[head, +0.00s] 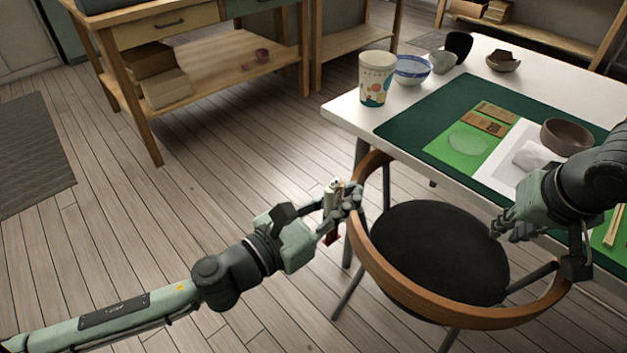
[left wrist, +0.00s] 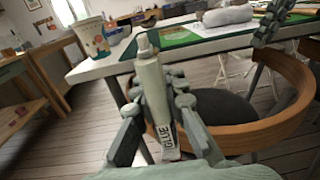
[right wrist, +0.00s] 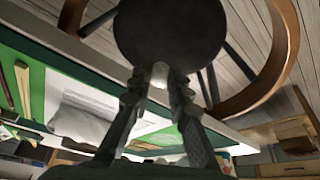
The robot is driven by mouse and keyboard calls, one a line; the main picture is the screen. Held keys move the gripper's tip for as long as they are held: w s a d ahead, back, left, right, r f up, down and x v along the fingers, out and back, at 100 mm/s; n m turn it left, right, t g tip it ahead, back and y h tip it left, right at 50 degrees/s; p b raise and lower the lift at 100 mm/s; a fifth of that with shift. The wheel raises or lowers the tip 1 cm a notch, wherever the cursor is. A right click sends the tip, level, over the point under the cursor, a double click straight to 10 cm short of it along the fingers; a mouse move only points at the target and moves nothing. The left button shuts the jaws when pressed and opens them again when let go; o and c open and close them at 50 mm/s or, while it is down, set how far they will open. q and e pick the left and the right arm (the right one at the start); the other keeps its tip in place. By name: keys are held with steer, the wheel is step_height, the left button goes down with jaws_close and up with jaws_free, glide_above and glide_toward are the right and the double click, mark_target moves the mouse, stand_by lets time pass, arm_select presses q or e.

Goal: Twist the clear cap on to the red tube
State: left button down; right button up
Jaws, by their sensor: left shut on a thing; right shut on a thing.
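My left gripper (head: 343,202) is shut on a pale glue tube (head: 332,196), out in front of the chair back. In the left wrist view the tube (left wrist: 157,95) stands nearly upright with its narrow top end up, and dark "GLUE" lettering shows low on it. A small red part (head: 331,238) shows below the gripper in the head view. My right gripper (head: 503,225) is over the chair seat by the table edge, well apart from the tube. In the right wrist view its fingertips are shut on a small pale translucent piece, likely the clear cap (right wrist: 159,73).
A chair (head: 440,250) with a curved wooden back stands between and below the grippers. The white table (head: 345,112) holds a green mat (head: 425,118), a paper cup (head: 376,78), bowls and a white cloth-like lump (head: 535,154). Open floor lies left.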

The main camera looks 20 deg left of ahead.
arm_select(q)
steer(key=shift+s+d+r+m+g+h, duration=0.1)
steer(key=shift+s+d+m+g+h, duration=0.05)
steer(key=shift+d+m+g+h, duration=0.55)
steer(key=shift+s+d+m+g+h, duration=0.1)
steer(key=shift+d+m+h, duration=0.1)
steer(key=shift+d+h, duration=0.5)
steer(key=shift+d, duration=0.1)
arm_select(e)
steer(key=a+r+n+y, duration=0.1)
steer(key=a+r+n, duration=0.25)
steer(key=a, duration=0.35)
steer(key=a+r+n+y, duration=0.1)
steer(key=a+r+n, duration=0.1)
steer(key=a+r, duration=0.4)
steer(key=n+g+y, duration=0.1)
steer(key=n, duration=0.4)
glide_toward(333, 193)
steer(key=w+r, duration=0.2)
steer(key=w, duration=0.1)
steer(key=shift+w+d+m, duration=0.15)
steer(key=shift+d+m, duration=0.1)
steer(key=shift+f, duration=0.15)
steer(key=shift+f, duration=1.9)
steer(key=shift+f, duration=0.85)
